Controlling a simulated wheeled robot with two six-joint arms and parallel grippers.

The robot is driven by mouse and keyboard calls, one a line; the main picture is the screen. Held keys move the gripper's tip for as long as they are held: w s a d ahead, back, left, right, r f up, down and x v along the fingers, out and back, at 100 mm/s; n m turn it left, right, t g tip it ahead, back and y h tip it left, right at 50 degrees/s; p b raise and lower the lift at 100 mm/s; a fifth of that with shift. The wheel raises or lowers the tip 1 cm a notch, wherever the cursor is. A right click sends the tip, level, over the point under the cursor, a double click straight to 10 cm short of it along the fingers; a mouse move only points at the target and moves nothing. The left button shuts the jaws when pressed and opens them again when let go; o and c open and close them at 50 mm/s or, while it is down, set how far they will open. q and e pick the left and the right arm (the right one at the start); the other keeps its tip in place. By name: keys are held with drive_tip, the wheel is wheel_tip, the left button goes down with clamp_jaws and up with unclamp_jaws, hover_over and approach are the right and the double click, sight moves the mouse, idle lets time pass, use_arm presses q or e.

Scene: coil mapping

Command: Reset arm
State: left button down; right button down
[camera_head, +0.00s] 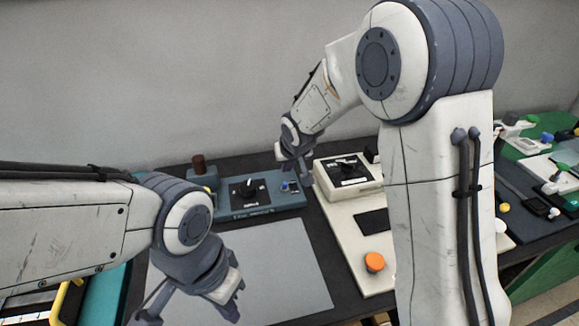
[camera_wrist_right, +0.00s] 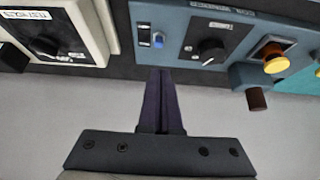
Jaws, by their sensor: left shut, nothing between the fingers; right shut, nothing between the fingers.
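My right gripper (camera_head: 306,176) is shut and empty, above the gap between the blue-grey control box and the cream control box. In the right wrist view its dark fingers (camera_wrist_right: 161,90) are together, with the tips in front of the blue-grey box's edge. My left gripper (camera_head: 228,308) is shut and empty, low over the grey mat at the picture's bottom; its fingertips are partly hidden by its own body. The right arm stands tall at the right of the head view, and the left arm comes in from the left.
The blue-grey box (camera_head: 262,211) has a black knob and a blue switch. The cream box (camera_head: 331,177) has a black knob; an orange button (camera_head: 374,262) is in front. The grey mat (camera_head: 285,275) is bare. Several devices stand at right, partly hidden. A wall stands behind.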

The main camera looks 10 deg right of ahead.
drive_tip(key=shift+s+d+r, duration=0.15)
drive_tip(key=shift+s+r, duration=0.35)
drive_tip(key=shift+s, duration=0.05)
drive_tip(key=shift+d, duration=0.1)
